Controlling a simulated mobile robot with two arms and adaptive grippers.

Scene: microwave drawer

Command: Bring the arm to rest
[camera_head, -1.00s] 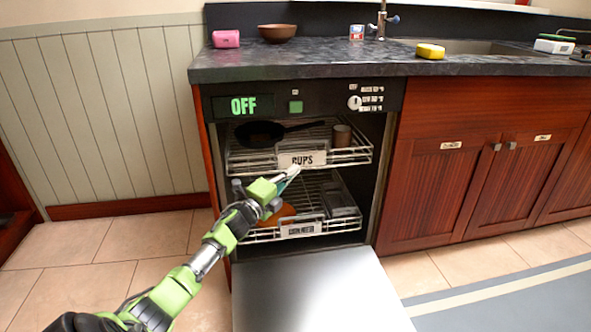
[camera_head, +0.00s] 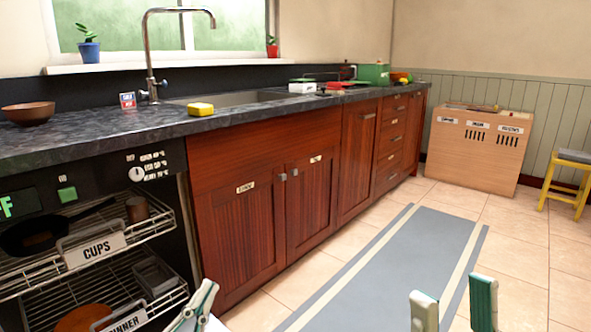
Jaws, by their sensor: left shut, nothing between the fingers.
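My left gripper (camera_head: 197,302) shows at the bottom edge of the head view, right of the open dishwasher's lower rack. Its pale and teal fingers are together with nothing seen between them; the arm behind is out of frame. My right gripper (camera_head: 454,293) shows at the bottom right over the floor mat's edge. Its two fingers stand apart and the gap between them is empty.
The dishwasher's upper rack (camera_head: 130,242), labelled CUPS, holds a dark pan (camera_head: 35,234) and a brown cup (camera_head: 137,208). The lower rack (camera_head: 172,298) is below. Wooden cabinets (camera_head: 240,235) run along the wall. The floor mat (camera_head: 395,265) is clear.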

